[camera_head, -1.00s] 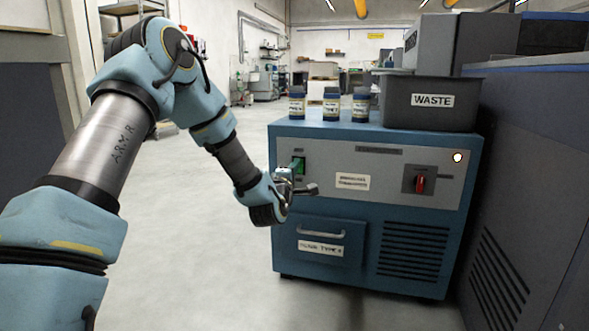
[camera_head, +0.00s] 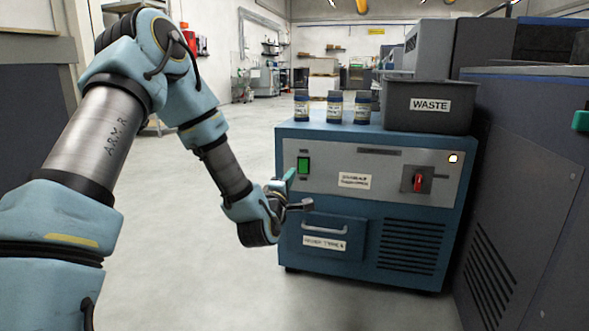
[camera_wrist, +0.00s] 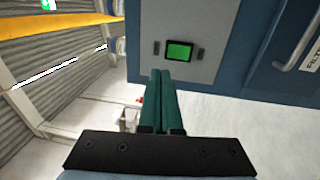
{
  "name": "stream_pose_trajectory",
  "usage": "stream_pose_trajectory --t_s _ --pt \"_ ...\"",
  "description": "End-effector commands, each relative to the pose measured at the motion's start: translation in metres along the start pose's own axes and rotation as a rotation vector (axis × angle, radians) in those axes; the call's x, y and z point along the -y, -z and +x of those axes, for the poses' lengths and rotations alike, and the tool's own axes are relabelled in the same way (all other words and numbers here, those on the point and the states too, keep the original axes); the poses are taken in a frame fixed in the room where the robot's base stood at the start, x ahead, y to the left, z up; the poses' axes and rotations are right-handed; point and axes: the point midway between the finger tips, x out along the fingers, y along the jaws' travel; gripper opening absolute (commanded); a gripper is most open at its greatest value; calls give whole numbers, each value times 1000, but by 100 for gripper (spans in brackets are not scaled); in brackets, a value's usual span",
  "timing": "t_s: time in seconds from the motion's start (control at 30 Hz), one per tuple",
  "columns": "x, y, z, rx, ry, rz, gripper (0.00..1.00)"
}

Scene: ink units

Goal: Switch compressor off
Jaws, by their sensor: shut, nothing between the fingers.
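The compressor is a blue cabinet (camera_head: 325,218) with a grey front panel. A green rocker switch (camera_head: 303,166) sits at the panel's left; it also shows lit green in the wrist view (camera_wrist: 180,51). A red rotary switch (camera_head: 418,181) and a small glowing lamp (camera_head: 453,158) are at the panel's right. My gripper (camera_head: 290,174) is in front of the panel, just left of and below the green switch. Its green fingers (camera_wrist: 160,72) are together and empty, tips close below the switch in the wrist view, apparently apart from it.
A drawer (camera_head: 325,240) with a handle is below the panel. Several blue-labelled jars (camera_head: 333,107) and a dark WASTE bin (camera_head: 428,104) stand on top. A large dark machine (camera_head: 520,190) stands close at the right. The floor at left is open.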

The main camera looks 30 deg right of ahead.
Motion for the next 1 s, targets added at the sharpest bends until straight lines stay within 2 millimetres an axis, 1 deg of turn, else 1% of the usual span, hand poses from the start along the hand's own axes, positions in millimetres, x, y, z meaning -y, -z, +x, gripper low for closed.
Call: stream_pose_trajectory --t_s 0.03,0.1,0.23,0.8,0.9,0.97,1.0 --pt "-4 0 -8 0 2 0 0" --pt "-5 0 -15 0 1 0 0" --pt "-6 0 -23 0 0 0 0" --pt "-6 1 -24 0 3 5 0" --pt "-9 8 -24 3 41 55 0" --pt "-10 18 -25 8 95 121 0" --pt "-11 28 -27 13 144 180 0"
